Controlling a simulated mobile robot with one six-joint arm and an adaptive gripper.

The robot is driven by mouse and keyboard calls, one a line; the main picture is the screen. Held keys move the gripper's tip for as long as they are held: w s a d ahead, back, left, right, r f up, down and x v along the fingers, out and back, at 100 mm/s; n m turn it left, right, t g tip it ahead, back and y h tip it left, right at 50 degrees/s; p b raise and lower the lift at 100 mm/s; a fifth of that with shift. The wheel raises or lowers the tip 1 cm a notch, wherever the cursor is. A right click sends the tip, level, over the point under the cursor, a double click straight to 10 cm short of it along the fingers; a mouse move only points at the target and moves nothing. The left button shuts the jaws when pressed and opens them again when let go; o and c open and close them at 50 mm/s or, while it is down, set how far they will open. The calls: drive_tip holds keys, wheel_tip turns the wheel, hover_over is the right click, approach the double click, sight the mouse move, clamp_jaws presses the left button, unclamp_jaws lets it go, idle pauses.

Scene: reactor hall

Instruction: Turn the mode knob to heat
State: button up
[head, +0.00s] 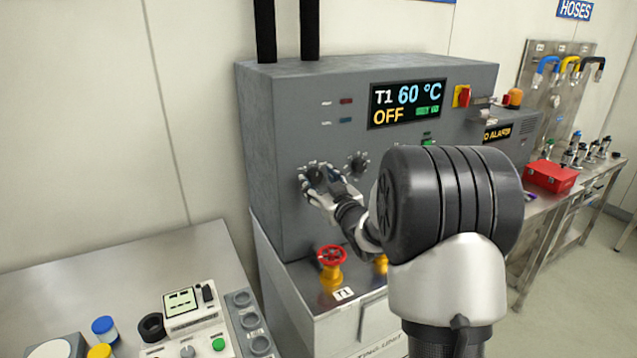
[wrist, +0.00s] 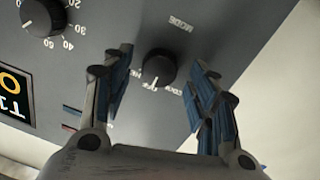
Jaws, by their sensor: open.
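The mode knob (wrist: 158,68) is black and round with a white pointer line, on the grey control panel in the wrist view, which sees it upside down. The word MODE is printed beside it; the smaller position labels are partly hidden and hard to read. My gripper (wrist: 160,92) is open, with one blue-padded finger on each side of the knob and a gap to it. In the head view my gripper (head: 319,181) is at the left knob of the panel and mostly covers it. The display (head: 407,104) reads T1 60 °C and OFF.
A second knob (head: 357,165) with a number scale is close beside my gripper; it also shows in the wrist view (wrist: 42,14). Below are a red valve wheel (head: 331,256) and a bench with a meter (head: 187,305). A red switch (head: 463,96) is at upper right.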

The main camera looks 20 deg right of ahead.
drive_tip(key=shift+w, duration=0.45)
drive_tip(key=c, duration=1.1)
drive_tip(key=shift+m, duration=0.3)
drive_tip(key=m+p, duration=0.2)
drive_tip(key=m, duration=0.2)
drive_tip(key=shift+r, duration=0.15)
drive_tip(key=m+p, duration=0.3)
drive_tip(key=m, duration=0.2)
drive_tip(key=shift+g, duration=0.3)
